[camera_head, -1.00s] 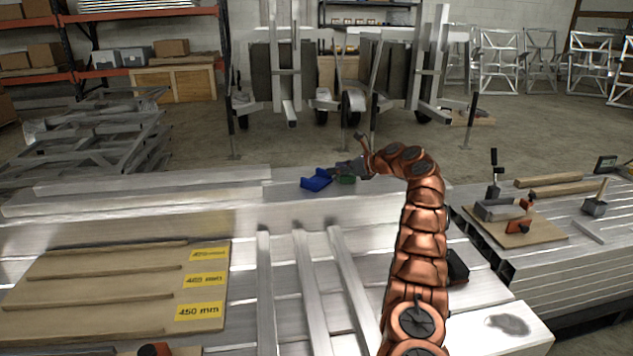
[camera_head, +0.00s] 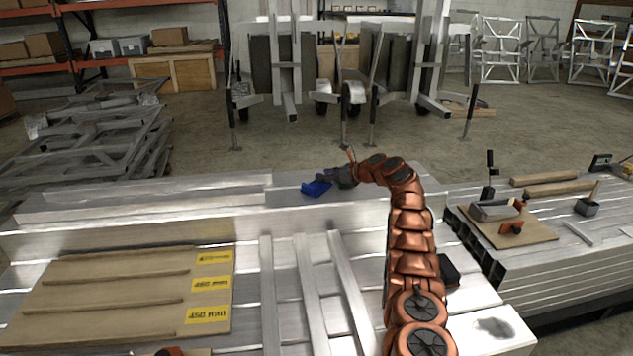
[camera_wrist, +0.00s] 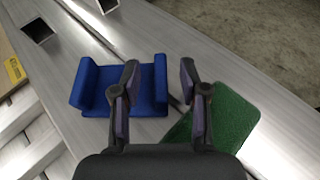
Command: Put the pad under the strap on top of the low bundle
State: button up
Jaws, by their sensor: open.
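A flat green pad (camera_wrist: 222,116) lies on the aluminium tubes at the right of the wrist view, partly behind my gripper. A blue block with raised ends (camera_wrist: 155,100) lies left of it; it also shows in the head view (camera_head: 316,189). My gripper (camera_wrist: 160,72) is open and empty, with its left finger in front of the blue block and its right finger by the pad's upper left edge. In the head view my gripper (camera_head: 337,177) is just right of the blue block and hides the pad. I cannot make out a strap.
Bare tubes (camera_head: 318,290) lie across the near stack beside a wooden board with yellow labels (camera_head: 130,290). Another tube stack at the right carries a board with a clamp (camera_head: 510,228) and wooden strips (camera_head: 560,187). Trailer frames stand behind on open floor.

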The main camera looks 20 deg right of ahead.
dwell(0.3)
grip_shut()
dwell(0.3)
